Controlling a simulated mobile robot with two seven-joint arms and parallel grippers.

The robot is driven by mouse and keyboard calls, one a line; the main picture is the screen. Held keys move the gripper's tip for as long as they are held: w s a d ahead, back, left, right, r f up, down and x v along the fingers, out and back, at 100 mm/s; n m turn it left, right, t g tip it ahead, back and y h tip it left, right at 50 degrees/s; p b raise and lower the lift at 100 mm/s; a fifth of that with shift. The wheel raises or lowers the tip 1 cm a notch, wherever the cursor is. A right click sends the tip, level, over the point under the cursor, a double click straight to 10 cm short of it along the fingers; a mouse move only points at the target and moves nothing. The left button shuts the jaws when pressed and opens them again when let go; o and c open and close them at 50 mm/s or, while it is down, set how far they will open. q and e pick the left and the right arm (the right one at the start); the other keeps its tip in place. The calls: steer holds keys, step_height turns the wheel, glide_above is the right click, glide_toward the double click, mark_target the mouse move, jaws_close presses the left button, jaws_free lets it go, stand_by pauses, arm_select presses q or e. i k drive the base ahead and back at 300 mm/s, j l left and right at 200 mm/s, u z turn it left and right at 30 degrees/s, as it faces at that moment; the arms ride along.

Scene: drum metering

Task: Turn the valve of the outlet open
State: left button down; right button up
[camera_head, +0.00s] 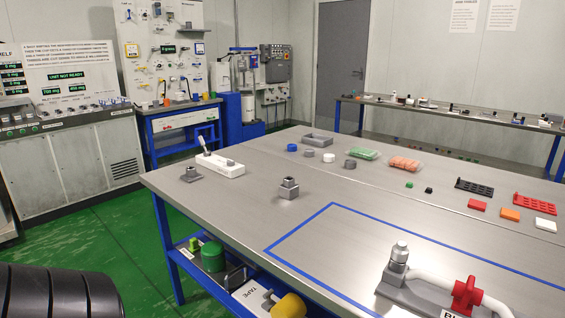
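A red valve (466,296) sits on a white bent pipe (432,282) at the lower right of the table. The pipe stands on a grey base (397,290) with a silver metal fitting (399,254) at its left end. A label on the base front is cut off by the bottom edge, as is the right end of the pipe. I cannot tell from this view whether the valve is open or closed. Neither of my grippers is in view, and nothing is touching the valve.
A blue tape outline (335,205) marks a mostly clear area of the grey table (237,207). Small fittings, caps, trays and coloured blocks lie farther back. A dark ribbed rounded object (55,292) is at lower left.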

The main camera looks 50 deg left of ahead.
mark_target(231, 162)
steer(key=u, duration=2)
steer(key=i+j+z, duration=0.1)
steer(key=i+j, duration=0.25)
steer(key=i+j+z, duration=0.15)
steer(key=i+j, duration=0.15)
steer(key=i+j+z, duration=0.1)
steer(key=i+j, duration=0.25)
steer(key=j, duration=0.15)
steer(key=i+j+z, duration=0.15)
steer(key=j, duration=0.3)
steer(key=i+j+z, duration=0.1)
steer(key=i+j, duration=0.3)
steer(key=j, duration=0.1)
